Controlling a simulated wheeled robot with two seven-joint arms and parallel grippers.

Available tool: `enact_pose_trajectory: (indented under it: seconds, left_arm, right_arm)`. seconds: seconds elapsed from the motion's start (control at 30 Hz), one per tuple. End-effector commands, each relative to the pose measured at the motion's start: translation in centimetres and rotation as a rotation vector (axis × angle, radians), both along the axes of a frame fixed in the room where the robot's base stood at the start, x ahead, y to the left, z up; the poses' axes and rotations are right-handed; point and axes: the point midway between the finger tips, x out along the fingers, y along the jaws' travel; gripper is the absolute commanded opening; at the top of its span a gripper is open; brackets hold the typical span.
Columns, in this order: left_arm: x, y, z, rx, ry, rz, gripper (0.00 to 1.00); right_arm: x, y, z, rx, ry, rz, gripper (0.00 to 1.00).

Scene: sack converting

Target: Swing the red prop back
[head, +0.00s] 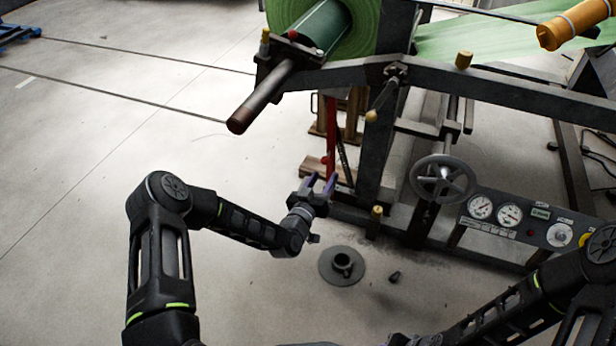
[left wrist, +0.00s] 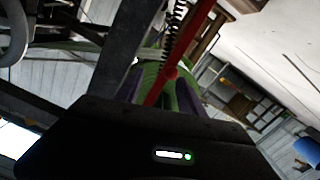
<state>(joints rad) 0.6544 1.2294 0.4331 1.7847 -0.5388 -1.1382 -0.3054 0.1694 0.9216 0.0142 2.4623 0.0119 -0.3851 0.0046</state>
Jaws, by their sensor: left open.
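The red prop (head: 331,138) is a thin upright bar by the machine frame's near leg, below the green roll. My left gripper (head: 320,182) is open, its purple fingers pointing up at the prop's lower end. In the left wrist view the prop (left wrist: 186,55) runs slantwise, and its near end appears between the two open fingers (left wrist: 172,98). I cannot tell whether they touch it. A dark coil spring runs beside the prop there. My right arm comes in at the lower right; its gripper is out of view.
The green roll (head: 352,22) sits on a shaft whose dark end (head: 240,120) sticks out above my left arm. A handwheel (head: 442,180) and gauge panel (head: 530,217) stand to the right. A round grey floor base (head: 341,266) lies below the gripper.

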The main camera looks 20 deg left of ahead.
Motion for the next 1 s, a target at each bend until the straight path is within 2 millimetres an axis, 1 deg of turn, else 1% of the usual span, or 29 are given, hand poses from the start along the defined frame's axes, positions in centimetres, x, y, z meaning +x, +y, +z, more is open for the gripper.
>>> enact_pose_trajectory:
  seconds: [0.03, 0.07, 0.13, 0.27, 0.47, 0.57, 0.67, 0.77, 1.0]
  left_arm:
    - [0.4, 0.7, -0.9, 0.004, -0.024, 0.016, 0.46]
    - [0.5, 1.0, -0.8, 0.007, -0.035, 0.023, 0.46]
    - [0.7, 1.4, -0.6, 0.012, -0.053, 0.033, 0.46]
    - [0.8, 1.5, -0.3, 0.013, -0.057, 0.035, 0.46]
    - [0.8, 1.5, -0.3, 0.012, -0.055, 0.034, 0.46]
    - [1.1, 1.5, -0.4, 0.012, -0.055, 0.034, 0.46]
    - [1.9, 1.4, -0.5, 0.012, -0.055, 0.034, 0.46]
    - [3.2, 1.3, -0.6, 0.012, -0.056, 0.035, 0.46]
    - [6.9, 1.1, -0.7, 0.011, -0.056, 0.036, 0.46]
  right_arm:
    - [0.1, -0.1, -1.4, -0.001, -0.002, -0.002, 0.36]
    - [0.1, -0.1, -1.6, -0.001, -0.003, -0.003, 0.36]
    - [0.2, -0.1, -1.7, -0.002, -0.004, -0.004, 0.36]
    - [0.2, -0.1, -1.4, -0.002, -0.004, -0.004, 0.36]
    - [0.2, -0.1, -1.4, -0.001, -0.003, -0.003, 0.36]
    - [0.2, -0.1, -1.6, -0.001, -0.003, -0.003, 0.36]
    - [0.2, -0.1, -2.0, 0.0, -0.003, -0.003, 0.36]
    - [0.3, -0.1, -2.6, 0.0, -0.004, -0.004, 0.36]
    - [0.6, -0.2, -4.1, 0.005, -0.004, -0.005, 0.36]
